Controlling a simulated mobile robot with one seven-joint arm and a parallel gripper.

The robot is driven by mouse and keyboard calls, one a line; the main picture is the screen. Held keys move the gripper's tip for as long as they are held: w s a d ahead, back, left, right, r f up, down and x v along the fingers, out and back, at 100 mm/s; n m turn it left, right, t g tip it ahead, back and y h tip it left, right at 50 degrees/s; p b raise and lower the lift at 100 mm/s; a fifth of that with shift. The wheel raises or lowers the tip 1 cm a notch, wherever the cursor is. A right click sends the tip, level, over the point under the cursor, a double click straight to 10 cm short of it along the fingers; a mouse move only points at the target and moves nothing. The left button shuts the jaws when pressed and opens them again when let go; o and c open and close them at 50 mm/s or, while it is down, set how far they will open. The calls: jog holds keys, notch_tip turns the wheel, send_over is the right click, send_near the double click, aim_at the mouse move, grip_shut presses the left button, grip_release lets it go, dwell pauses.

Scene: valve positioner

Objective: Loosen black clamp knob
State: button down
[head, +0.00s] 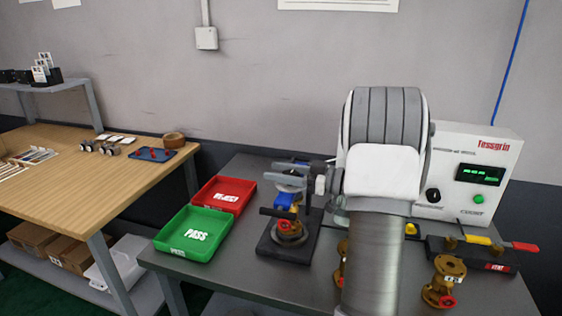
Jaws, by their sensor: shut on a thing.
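The clamp fixture (262,246) stands on the grey table with a dark base. It holds a brass valve (290,232) with a blue part (287,200) above it, and a black bar (275,212) crosses at that height. My gripper (288,178) reaches in from the right, its grey fingers above the blue part at the top of the fixture. It is shut on what appears to be the black clamp knob, which the fingers mostly hide. The knob's exact seating is too small to tell.
A green PASS tray (183,252) and a red tray (244,194) sit left of the fixture. My arm covers the middle. A white tester box (455,150), a black stand with coloured handles (447,258) and a brass valve (432,290) are to the right.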

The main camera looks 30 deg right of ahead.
jog(key=n+g+y+p, duration=0.2)
jog(key=g, duration=0.1)
jog(key=n+g+y+p, duration=0.1)
jog(key=shift+s+a+r+n+y, duration=0.2)
jog(key=shift+s+a+n+y, duration=0.1)
jog(key=shift+n+y, duration=0.1)
jog(key=n+g+p, duration=0.1)
jog(key=g+y, duration=0.1)
jog(key=n+g+p, duration=0.1)
jog(key=g, duration=0.1)
jog(key=shift+s+a+r+n+y+p, duration=0.1)
jog(key=shift+s+a+n+y+p, duration=0.05)
jog(key=shift+s+n+y+p, duration=0.2)
jog(key=n+g+p, duration=0.2)
jog(key=p, duration=0.1)
jog(key=s+n+g+y+p, duration=0.1)
jog(key=g+p, duration=0.2)
jog(key=shift+a+n+g, duration=0.1)
jog(key=shift+n+g, duration=0.2)
jog(key=shift+n, duration=0.05)
jog(key=shift+n+g+p, duration=0.4)
jog(key=shift+g+p, duration=0.4)
jog(key=shift+p, duration=0.15)
jog(key=shift+s+f+n+g+p, duration=0.15)
jog(key=shift+f+n+g+p, duration=0.15)
jog(key=shift+g+p, duration=0.15)
jog(key=shift+a, duration=0.1)
jog(key=shift+c, duration=1.4)
grip_release()
